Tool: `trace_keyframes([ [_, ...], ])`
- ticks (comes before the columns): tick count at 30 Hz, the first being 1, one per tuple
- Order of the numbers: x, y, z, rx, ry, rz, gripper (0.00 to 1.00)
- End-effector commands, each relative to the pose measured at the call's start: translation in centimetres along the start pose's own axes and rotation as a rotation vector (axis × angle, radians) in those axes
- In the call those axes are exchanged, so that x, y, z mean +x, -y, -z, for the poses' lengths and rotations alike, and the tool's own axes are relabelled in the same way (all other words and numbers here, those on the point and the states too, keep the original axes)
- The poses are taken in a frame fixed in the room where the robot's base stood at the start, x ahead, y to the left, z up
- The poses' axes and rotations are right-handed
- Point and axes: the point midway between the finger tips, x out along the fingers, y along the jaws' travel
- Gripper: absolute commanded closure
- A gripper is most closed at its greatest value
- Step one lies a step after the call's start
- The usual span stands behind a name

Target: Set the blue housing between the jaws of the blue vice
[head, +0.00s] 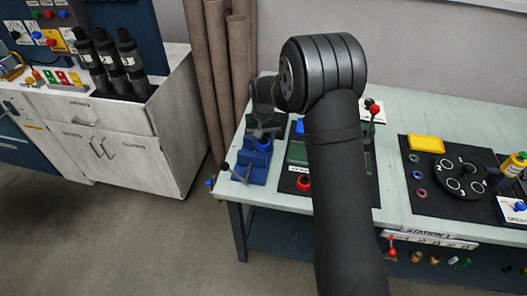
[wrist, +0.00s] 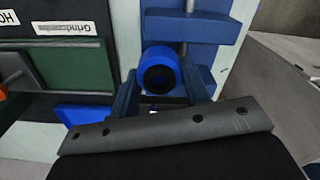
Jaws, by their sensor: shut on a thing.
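The blue housing (wrist: 148,60) is a short blue cylinder with a dark bore, held between the two fingers of my gripper (wrist: 160,88). In the head view the housing (head: 264,145) shows as a small blue ring below my gripper (head: 263,130), at the blue vice (head: 250,174). The vice stands at the table's left end. In the wrist view a blue block of the vice (wrist: 213,28) and its metal screw lie just beyond the housing. My gripper is shut on the housing. Its underside is hidden, so I cannot tell whether it touches the vice bed.
A green vice (wrist: 65,70) on a black mat stands beside the blue vice, with a red housing (head: 303,184) on the mat. My arm hides part of it. A yellow block (head: 427,143) and a round dark fixture (head: 460,175) lie further right. A white cabinet (head: 140,130) stands left.

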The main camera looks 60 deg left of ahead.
Motion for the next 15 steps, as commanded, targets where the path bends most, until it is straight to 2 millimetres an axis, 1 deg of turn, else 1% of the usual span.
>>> trace_keyframes([
  [1, 0.7, 0.0, 0.0, 0.0, 0.001, 0.0, 0.82],
  [7, 2.2, -0.1, 0.0, 0.0, 0.001, 0.0, 0.82],
  [12, 4.6, -0.1, -0.1, 0.0, 0.002, 0.0, 0.82],
  [15, 5.0, -0.1, 0.0, 0.0, 0.0, 0.0, 0.82],
])
